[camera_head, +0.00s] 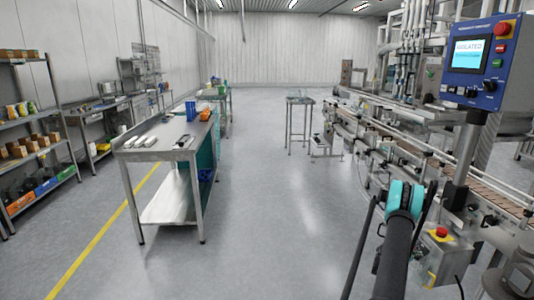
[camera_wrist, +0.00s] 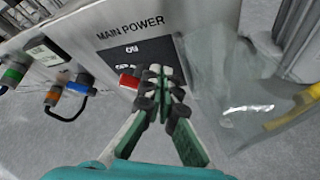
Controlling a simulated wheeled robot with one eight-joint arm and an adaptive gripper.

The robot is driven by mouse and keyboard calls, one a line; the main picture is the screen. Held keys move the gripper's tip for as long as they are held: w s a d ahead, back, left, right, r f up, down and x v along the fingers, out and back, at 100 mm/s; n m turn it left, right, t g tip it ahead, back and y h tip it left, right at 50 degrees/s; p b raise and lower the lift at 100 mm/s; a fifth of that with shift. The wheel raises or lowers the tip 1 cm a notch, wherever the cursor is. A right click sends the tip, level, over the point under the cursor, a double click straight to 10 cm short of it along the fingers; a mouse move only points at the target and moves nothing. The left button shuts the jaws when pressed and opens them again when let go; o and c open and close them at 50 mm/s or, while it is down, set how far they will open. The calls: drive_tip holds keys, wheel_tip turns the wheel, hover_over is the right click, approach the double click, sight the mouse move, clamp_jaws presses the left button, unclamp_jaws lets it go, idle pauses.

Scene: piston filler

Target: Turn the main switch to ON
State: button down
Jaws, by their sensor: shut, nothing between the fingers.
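In the wrist view, a grey box carries the words MAIN POWER above a dark plate (camera_wrist: 172,48) with small white lettering, partly covered by my fingers. The red main switch handle (camera_wrist: 128,80) sticks out at the plate's left side. My gripper (camera_wrist: 160,74) is shut and empty, its fingertips in front of the plate, just right of the red handle. I cannot tell whether they touch it. The switch's hub is hidden behind the fingers. In the head view, the blue control panel (camera_head: 475,65) has a lit screen (camera_head: 468,53) that seems to read ISOLATED.
In the wrist view, blue and orange connectors (camera_wrist: 52,95) with a cable sit left of the switch. In the head view, a red button on yellow (camera_head: 441,233) tops a grey box near my arm. A conveyor (camera_head: 430,145) runs along the right; open floor lies left.

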drive_tip(key=a, duration=0.6)
drive_tip(key=shift+s, duration=0.3)
drive_tip(key=w+d+r, duration=0.2)
drive_tip(key=w+d, duration=0.1)
drive_tip(key=d, duration=0.2)
drive_tip(key=shift+w+d+r, duration=0.2)
drive_tip(key=shift+w+d, duration=0.15)
drive_tip(key=shift+w, duration=0.05)
idle(0.5)
drive_tip(key=shift+f, duration=0.6)
idle(0.9)
drive_tip(key=shift+s+f, duration=0.25)
drive_tip(key=shift+s, duration=0.5)
idle(0.4)
